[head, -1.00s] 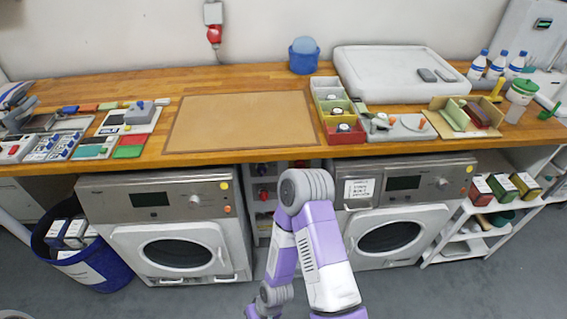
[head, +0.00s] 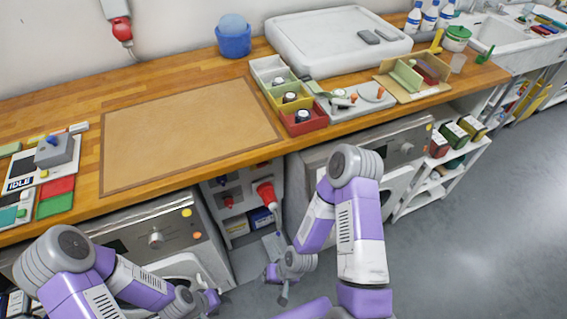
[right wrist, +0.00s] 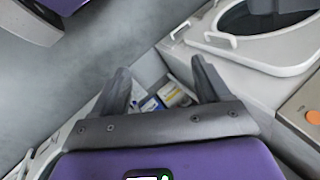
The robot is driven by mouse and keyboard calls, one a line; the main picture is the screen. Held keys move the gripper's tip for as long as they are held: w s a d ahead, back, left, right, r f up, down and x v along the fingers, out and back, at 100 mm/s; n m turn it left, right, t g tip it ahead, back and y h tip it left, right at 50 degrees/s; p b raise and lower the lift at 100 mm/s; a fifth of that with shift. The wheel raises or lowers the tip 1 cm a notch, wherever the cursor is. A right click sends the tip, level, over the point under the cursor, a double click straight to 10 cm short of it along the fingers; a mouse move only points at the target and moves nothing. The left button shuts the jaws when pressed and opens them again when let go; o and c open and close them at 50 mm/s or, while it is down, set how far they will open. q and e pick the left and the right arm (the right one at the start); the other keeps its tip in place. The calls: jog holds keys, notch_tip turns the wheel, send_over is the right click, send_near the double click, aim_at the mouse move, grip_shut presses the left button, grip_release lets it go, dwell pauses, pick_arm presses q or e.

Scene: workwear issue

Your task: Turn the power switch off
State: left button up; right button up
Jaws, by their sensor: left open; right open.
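A grey box (head: 55,150) with a small blue part on top sits on a white board at the left of the counter. It may be the power switch, but I cannot tell its setting. A wall box with a red plug (head: 121,30) hangs above the counter, and red fittings (head: 266,194) show in the bay between the machines. My right gripper (head: 278,286) is low in front of that bay; in the right wrist view (right wrist: 162,85) its fingers are apart and empty. My left gripper (head: 212,301) is low at the front, small and partly hidden.
The brown mat (head: 185,130) is clear. The grey floor (head: 480,230) is free at right.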

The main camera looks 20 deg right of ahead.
jog(key=w+a+m+t+y, duration=0.4)
jog(key=w+a+m+t, duration=0.1)
jog(key=w+a+m, duration=0.45)
jog(key=w+d+r+m+t, duration=0.4)
jog(key=w+r+m+t, duration=0.15)
jog(key=w+m, duration=0.4)
jog(key=w+d+r+m+t+h+b, duration=0.1)
jog(key=w+d+r+m+t+h, duration=0.2)
jog(key=w+d+m, duration=0.4)
jog(key=w+d+r+m+t+h, duration=0.2)
jog(key=w+d+m+t+h, duration=0.25)
jog(key=d, duration=0.55)
jog(key=shift+m+g+h, duration=0.4)
jog(key=shift+m+h, duration=0.05)
jog(key=shift+m, duration=0.2)
jog(key=shift+w+a+b, duration=0.2)
jog(key=shift+w+b, duration=0.35)
jog(key=shift+w, duration=2.4)
